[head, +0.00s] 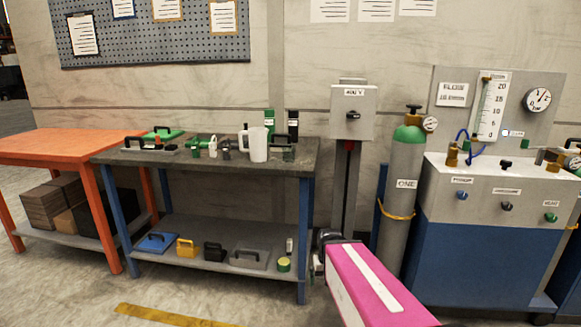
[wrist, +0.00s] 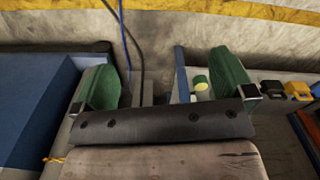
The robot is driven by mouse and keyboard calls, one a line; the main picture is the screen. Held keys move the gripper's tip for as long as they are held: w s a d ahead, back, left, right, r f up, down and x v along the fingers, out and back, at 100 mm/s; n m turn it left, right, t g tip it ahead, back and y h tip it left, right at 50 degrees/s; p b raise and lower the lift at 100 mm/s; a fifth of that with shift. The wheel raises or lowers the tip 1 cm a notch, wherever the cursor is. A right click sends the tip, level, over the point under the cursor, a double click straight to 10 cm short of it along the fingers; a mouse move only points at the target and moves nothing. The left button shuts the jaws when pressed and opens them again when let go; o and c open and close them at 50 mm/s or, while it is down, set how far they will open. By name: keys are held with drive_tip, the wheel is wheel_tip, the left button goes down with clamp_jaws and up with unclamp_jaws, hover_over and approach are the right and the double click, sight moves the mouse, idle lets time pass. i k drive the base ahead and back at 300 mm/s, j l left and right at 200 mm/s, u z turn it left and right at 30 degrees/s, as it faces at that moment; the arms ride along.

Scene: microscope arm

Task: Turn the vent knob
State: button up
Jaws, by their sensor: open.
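A grey-topped, blue-fronted cabinet (head: 470,245) stands at the right in the head view. Its sloped front has three small knobs: a blue one (head: 461,195), a dark one (head: 507,206) and a green one (head: 550,217). Each has a small label above it; the print is too small to read surely, so I cannot tell which is the vent knob. My gripper (wrist: 165,78) is open, its two green fingers wide apart with nothing between them in the wrist view. It is apart from the knobs, and none of them shows in the wrist view.
A grey cylinder (head: 401,180) with a green top stands left of the cabinet. A grey post box (head: 353,112) is beside it. A workbench (head: 285,165) with several tools and an orange table (head: 60,147) are further left. My pink arm is low centre.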

sight(551, 217)
drive_tip(key=l+z, duration=0.25)
drive_tip(key=z, duration=0.2)
drive_tip(key=j+z, duration=0.1)
drive_tip(key=z, duration=0.65)
drive_tip(key=j+z, duration=0.1)
drive_tip(key=z, duration=0.3)
drive_tip(key=k, duration=0.05)
